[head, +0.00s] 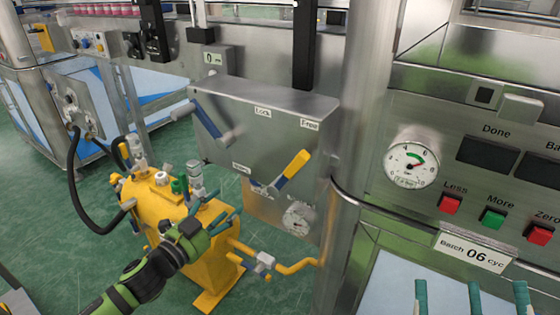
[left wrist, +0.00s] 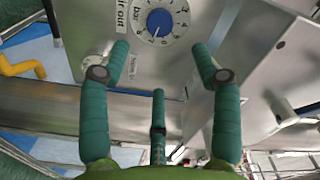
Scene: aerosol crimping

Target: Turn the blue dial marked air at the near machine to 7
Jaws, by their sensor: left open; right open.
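In the left wrist view a blue round dial (left wrist: 159,22) sits on a pale numbered ring on a metal panel. The word "bar" and part of a label ending "ir out" are beside it. Its exact setting is too small to read. My left gripper (left wrist: 159,62) is open and empty, with the dial beyond and between its two upper fingertips, apparently apart from it. In the head view my left gripper (head: 222,212) is over the yellow unit, left of a small round scale (head: 298,217); I cannot tell if this is the dial. My right gripper (head: 472,290) is open at the lower right.
A yellow unit (head: 160,205) with fittings stands on the green floor. A yellow pipe (head: 295,267) and a metal post (head: 350,150) are close by. A box with a blue lever (head: 208,120) and a yellow lever (head: 293,167) is above. A gauge (head: 411,164) and buttons are at right.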

